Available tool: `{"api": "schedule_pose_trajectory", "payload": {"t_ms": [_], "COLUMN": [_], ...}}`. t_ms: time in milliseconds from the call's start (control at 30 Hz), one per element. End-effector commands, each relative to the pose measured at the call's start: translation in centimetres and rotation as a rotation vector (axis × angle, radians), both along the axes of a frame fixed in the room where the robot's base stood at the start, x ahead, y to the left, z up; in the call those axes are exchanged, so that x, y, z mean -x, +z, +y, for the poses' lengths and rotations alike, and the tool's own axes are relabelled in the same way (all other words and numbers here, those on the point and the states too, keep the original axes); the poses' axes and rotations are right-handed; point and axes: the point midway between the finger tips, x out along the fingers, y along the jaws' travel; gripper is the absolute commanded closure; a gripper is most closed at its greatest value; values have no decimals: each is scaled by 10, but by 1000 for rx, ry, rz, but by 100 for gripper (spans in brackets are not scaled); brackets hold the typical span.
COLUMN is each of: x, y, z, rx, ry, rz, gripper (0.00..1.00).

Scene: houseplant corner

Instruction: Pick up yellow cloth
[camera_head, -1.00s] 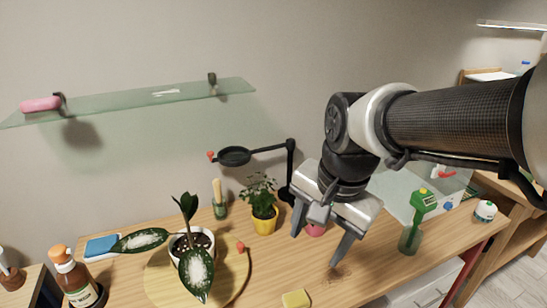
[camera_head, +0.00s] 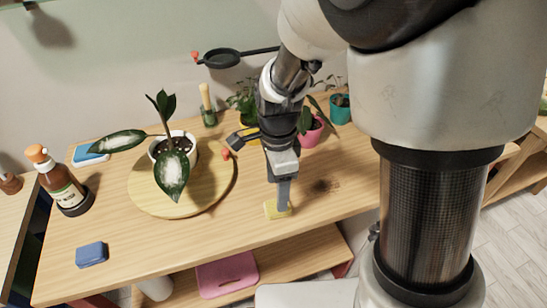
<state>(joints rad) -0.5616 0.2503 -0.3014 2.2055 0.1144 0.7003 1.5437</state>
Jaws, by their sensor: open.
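The yellow cloth (camera_head: 270,213) is a small pale yellow folded piece on the wooden tabletop, near the front edge. My gripper (camera_head: 283,208) points down over it, with its fingertips at the cloth and covering part of it. The gripper is seen edge-on, so one finger hides the other. It is open. I cannot tell whether the fingertips touch the cloth or whether it lies between them.
A potted plant with white-patched leaves (camera_head: 172,172) stands on a round wooden board (camera_head: 140,195) to the left. A brown bottle (camera_head: 62,182) and a blue folded piece (camera_head: 91,254) are farther left. A pink pot (camera_head: 311,134) stands behind my gripper.

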Motion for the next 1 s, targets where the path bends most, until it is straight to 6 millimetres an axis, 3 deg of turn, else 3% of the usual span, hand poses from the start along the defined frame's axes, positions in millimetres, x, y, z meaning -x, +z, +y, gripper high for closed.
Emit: {"api": "schedule_pose_trajectory", "payload": {"t_ms": [233, 500, 800, 833, 1000], "x": [2, 4, 4, 4, 4], "y": [-19, -58, -62, -62, -62], "z": [-1, -2, -2, -2, -2], "rx": [1, 1, 1, 1, 1], "ry": [2, 1, 1, 1, 1], "rz": [2, 2, -1, -1, -1], "gripper": [41, 41, 41, 42, 71]}}
